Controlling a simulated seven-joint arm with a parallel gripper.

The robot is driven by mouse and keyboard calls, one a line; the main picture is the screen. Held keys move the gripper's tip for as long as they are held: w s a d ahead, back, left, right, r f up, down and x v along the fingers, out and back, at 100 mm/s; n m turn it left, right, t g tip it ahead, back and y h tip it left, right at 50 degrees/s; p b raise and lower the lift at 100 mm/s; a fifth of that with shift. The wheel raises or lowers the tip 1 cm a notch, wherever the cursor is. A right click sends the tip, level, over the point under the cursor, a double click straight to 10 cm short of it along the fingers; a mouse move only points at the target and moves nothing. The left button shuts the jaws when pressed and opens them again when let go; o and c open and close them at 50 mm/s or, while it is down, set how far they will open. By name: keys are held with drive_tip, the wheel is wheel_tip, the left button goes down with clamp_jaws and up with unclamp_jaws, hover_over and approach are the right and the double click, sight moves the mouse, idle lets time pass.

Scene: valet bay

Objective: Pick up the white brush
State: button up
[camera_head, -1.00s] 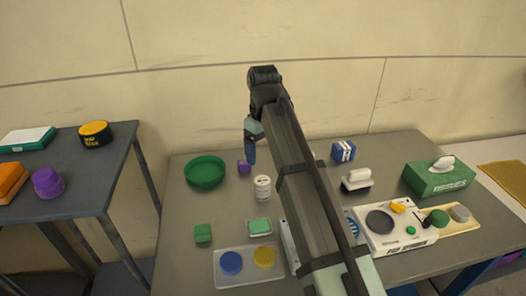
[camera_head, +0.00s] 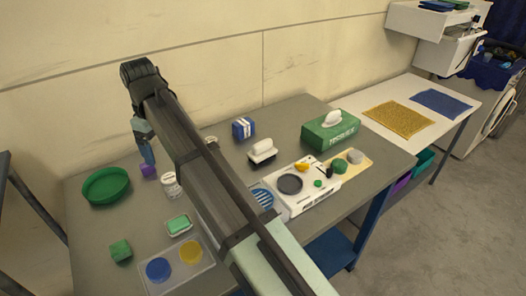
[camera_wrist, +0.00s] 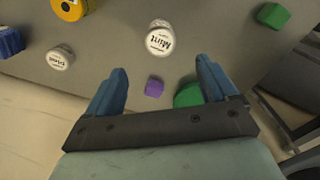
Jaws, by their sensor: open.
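The white brush (camera_head: 262,150) lies on the grey table in the head view, right of my arm, with a white handle on top and dark bristles below. It stands between a blue box and a white tray. My gripper (camera_head: 149,156) is at the left, above the back of the table near a purple cube (camera_head: 148,170), well apart from the brush. In the wrist view my gripper (camera_wrist: 160,88) has its two blue fingers wide apart with nothing between them. The brush is not seen in the wrist view.
A blue box (camera_head: 243,128), a green tissue box (camera_head: 330,131) and a white tray (camera_head: 300,201) surround the brush. A green bowl (camera_head: 106,186), a white jar (camera_head: 171,185) and a green cube (camera_head: 121,251) are at the left. My arm crosses the table's middle.

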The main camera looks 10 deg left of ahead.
drive_tip(key=shift+c, duration=0.2)
drive_tip(key=c, duration=0.5)
drive_tip(key=shift+o, duration=0.2)
drive_tip(key=r+m, duration=0.2)
drive_tip(key=m, duration=2.2)
hover_over(262, 142)
drive_tip(key=shift+f, duration=7.15)
